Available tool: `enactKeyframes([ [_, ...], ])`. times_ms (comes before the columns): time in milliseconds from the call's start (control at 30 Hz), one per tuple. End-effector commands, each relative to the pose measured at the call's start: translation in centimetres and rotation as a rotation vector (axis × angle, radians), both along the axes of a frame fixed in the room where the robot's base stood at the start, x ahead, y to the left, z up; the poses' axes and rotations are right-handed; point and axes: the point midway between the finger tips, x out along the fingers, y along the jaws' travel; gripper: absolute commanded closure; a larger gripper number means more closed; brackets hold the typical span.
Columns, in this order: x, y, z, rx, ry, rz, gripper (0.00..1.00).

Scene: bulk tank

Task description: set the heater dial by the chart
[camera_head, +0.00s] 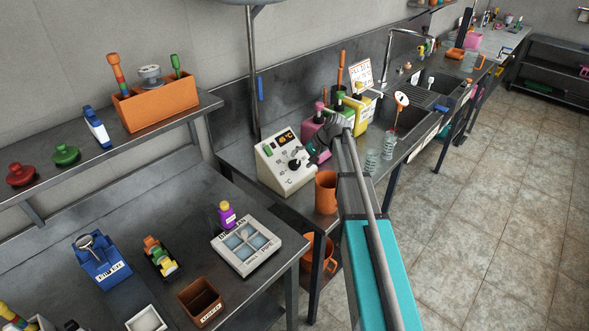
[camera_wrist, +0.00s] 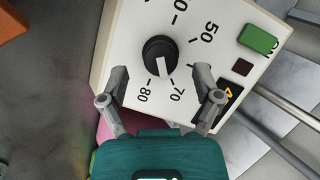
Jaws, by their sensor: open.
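The heater box (camera_head: 282,172) is a cream box with a sloped face on the bench. Its black dial (camera_head: 295,164) also shows in the wrist view (camera_wrist: 160,55), where its white pointer faces down between the 70 and 80 marks. A green switch (camera_wrist: 258,40) and an orange display (camera_wrist: 229,95) sit on the same face. My gripper (camera_wrist: 162,88) is open, its fingers apart on either side just below the dial, with nothing held. In the head view, my gripper (camera_head: 320,150) is at the box's right side. A white card (camera_head: 361,72) with orange writing, perhaps the chart, stands behind; its text is too small to read.
An orange mug (camera_head: 326,192) stands right of the box, near my arm. Pink and yellow containers (camera_head: 355,112) stand close behind my gripper. Clear glasses (camera_head: 372,162) stand near the bench edge. The sink (camera_head: 438,88) is farther back. Open floor lies to the right.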

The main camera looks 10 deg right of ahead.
Motion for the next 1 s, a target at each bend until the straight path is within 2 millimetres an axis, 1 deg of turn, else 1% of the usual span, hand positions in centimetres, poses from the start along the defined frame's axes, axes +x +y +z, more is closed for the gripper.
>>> enactKeyframes([
  [33,0.2,0.3,-0.8,0.0,-0.001,0.001,0.18],
  [300,0.6,1.2,-2.1,0.0,-0.001,-0.001,0.18],
  [767,0.7,1.5,-2.2,0.0,0.0,-0.001,0.18],
  [800,0.7,1.5,-2.2,0.0,0.0,-0.001,0.22],
  [867,0.6,1.5,-2.2,0.0,0.0,-0.001,0.33],
  [1000,0.6,1.5,-2.2,0.0,0.0,-0.001,0.59],
])
